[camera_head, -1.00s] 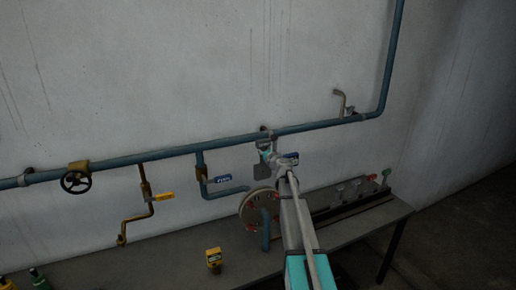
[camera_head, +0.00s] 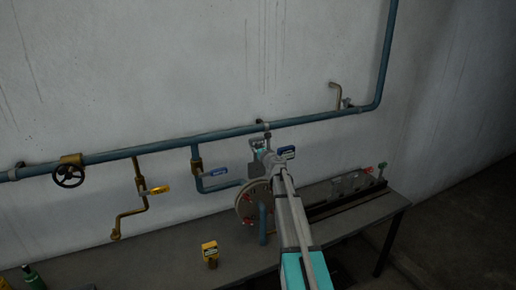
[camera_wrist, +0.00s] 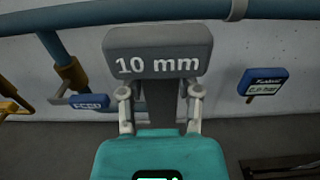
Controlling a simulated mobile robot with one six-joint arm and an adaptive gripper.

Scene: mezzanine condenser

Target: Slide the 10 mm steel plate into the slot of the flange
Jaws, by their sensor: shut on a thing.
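The 10 mm steel plate (camera_wrist: 158,52) is a grey plate marked "10 mm". It fills the top middle of the wrist view, between my gripper's fingers (camera_wrist: 160,101). My gripper (camera_head: 261,150) is shut on it. I cannot make out the slot, or whether plate and flange touch. The flange is not visible in the wrist view.
A blue pipe (camera_head: 225,133) runs along the wall above the bench (camera_head: 160,262). A yellow device (camera_head: 210,254) stands front left of the flange. A dark rail with blocks (camera_head: 348,201) lies right.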

